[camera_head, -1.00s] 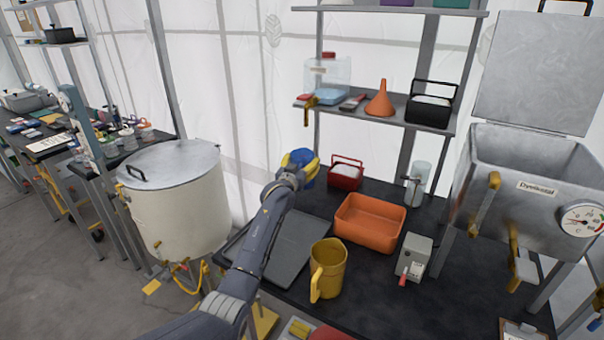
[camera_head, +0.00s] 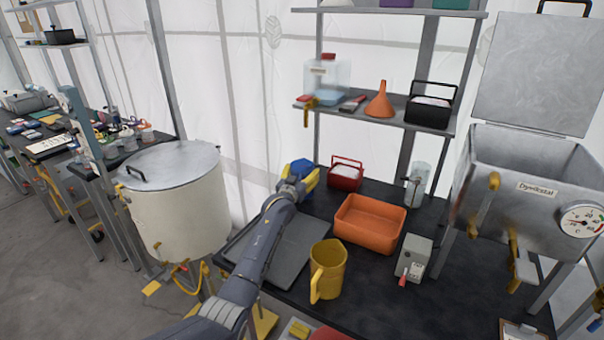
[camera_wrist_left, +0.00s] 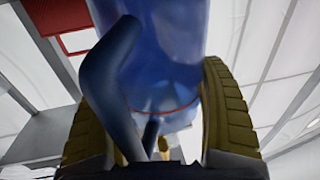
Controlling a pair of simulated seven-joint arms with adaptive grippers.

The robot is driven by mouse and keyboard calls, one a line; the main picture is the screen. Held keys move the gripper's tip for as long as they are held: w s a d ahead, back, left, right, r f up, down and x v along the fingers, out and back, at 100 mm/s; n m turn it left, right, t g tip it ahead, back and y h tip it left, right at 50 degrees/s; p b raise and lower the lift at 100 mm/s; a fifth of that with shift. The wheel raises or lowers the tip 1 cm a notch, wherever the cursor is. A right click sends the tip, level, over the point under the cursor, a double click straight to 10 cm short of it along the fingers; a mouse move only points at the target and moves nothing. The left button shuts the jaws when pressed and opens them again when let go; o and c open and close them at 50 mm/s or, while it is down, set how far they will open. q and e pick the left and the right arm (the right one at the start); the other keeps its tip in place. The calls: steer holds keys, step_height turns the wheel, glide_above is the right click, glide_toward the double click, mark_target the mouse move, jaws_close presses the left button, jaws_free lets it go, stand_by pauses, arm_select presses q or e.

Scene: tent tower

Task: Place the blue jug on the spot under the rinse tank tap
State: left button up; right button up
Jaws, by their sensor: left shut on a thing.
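The blue jug (camera_head: 304,168) is at the back left of the dark table, mostly hidden behind my left gripper (camera_head: 296,186). In the left wrist view the jug (camera_wrist_left: 180,40) fills the middle, with its dark blue handle (camera_wrist_left: 107,70) toward the camera. The yellow finger pads of my left gripper (camera_wrist_left: 160,125) lie on both sides of it, shut on it. I cannot tell whether the jug's base touches the table. A clear tank (camera_head: 328,78) with a yellow tap (camera_head: 307,112) stands on the shelf above. No label identifies the rinse tank, and the spot is not visible. My right gripper is not in view.
A red caddy (camera_head: 346,173) stands just right of the jug. An orange tub (camera_head: 369,223), yellow jug (camera_head: 327,270) and grey box (camera_head: 414,257) are on the table. A dark tray (camera_head: 290,250) lies under my arm. A cream tank (camera_head: 180,205) stands left and a metal tank (camera_head: 530,190) right.

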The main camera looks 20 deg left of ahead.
arm_select(q)
steer(key=shift+f, duration=0.3)
steer(key=shift+s+f, duration=0.15)
steer(key=shift+f, duration=0.2)
steer(key=o, duration=1.2)
steer(key=shift+f, duration=0.15)
steer(key=shift+r, duration=0.45)
steer(key=s+r, duration=0.1)
steer(key=s, duration=1)
steer(key=shift+s, duration=0.35)
steer(key=shift+a, duration=0.1)
